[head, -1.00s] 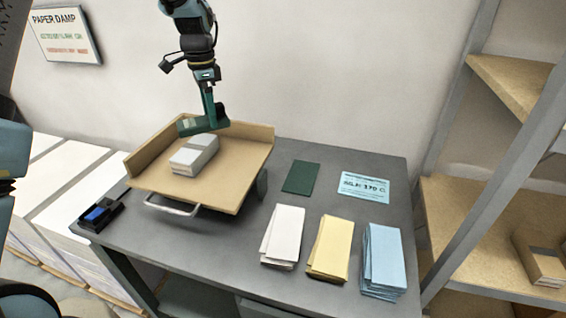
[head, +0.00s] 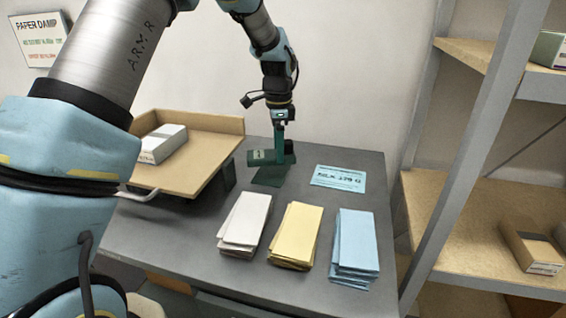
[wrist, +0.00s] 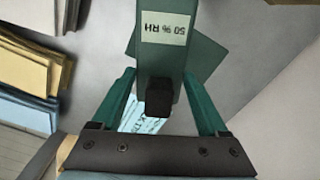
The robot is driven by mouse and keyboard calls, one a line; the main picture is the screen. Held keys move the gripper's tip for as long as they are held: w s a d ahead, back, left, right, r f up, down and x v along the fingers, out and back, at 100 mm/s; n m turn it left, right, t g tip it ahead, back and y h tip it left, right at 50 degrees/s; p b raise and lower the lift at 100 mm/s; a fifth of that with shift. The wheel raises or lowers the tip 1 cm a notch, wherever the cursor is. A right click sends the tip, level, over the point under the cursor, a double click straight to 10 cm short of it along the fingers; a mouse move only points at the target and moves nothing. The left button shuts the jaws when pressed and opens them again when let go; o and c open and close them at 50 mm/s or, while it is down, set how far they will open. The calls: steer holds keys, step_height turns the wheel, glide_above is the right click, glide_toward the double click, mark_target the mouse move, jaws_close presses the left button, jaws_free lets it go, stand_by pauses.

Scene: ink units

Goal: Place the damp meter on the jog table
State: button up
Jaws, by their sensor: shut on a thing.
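The damp meter is a dark green block (head: 262,158) with a pale label; in the wrist view its label (wrist: 165,30) reads 50 % RH. My gripper (head: 280,150) is shut on it, with a green finger at each side in the wrist view (wrist: 160,85). The meter is over the dark green pad (head: 268,179); whether it touches the pad I cannot tell. The jog table (head: 205,150) is a tan tray with raised walls and a wire handle, left of my gripper. A grey-white wrapped block (head: 163,143) lies on it, and my arm hides its left part.
The grey table (head: 180,232) also bears white (head: 245,222), yellow (head: 297,232) and blue (head: 356,245) paper stacks in front. A light blue card (head: 338,179) lies right of the pad. Shelving with a metal post (head: 470,170) stands at the right. A wall is behind.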

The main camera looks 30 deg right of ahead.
steer(key=shift+f+p, duration=0.4)
steer(key=shift+f, duration=1.8)
steer(key=shift+a+f, duration=0.1)
steer(key=shift+f, duration=0.05)
steer(key=o, duration=1.5)
step_height(320, 180, up, 12)
steer(key=shift+r+b, duration=0.15)
steer(key=shift+b, duration=0.7)
